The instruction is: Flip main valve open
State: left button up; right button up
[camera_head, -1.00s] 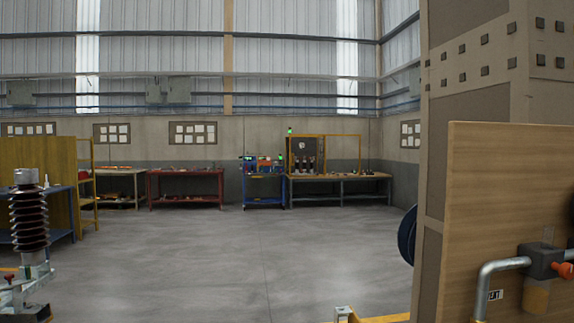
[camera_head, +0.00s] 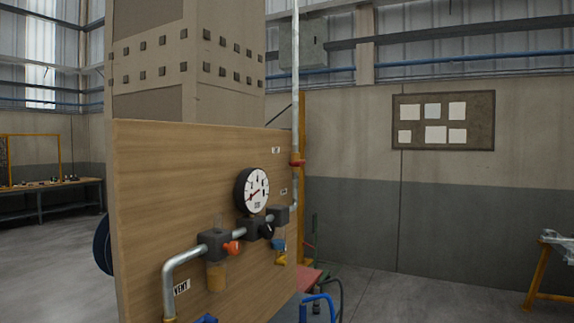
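A wooden panel (camera_head: 150,180) stands left of centre and carries a grey pipe with fittings. A red valve handle (camera_head: 297,162) sits on the upright pipe at the panel's right edge. A round pressure gauge (camera_head: 256,190) is mounted in the middle of the pipe run. An orange-red knob (camera_head: 232,248) is on the left fitting and a black knob (camera_head: 266,230) is below the gauge. A label reading VENT (camera_head: 182,287) is at lower left. The other labels are too small to read, so I cannot tell which valve is the main one.
A beige column (camera_head: 185,60) rises behind the panel. Blue bent tubing (camera_head: 320,299) and a red surface (camera_head: 306,279) are low at the panel's right. A workbench (camera_head: 55,195) stands far left. Grey floor is open at left and right of the panel.

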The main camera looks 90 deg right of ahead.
aim_at(299, 163)
jog(key=z, duration=2.85)
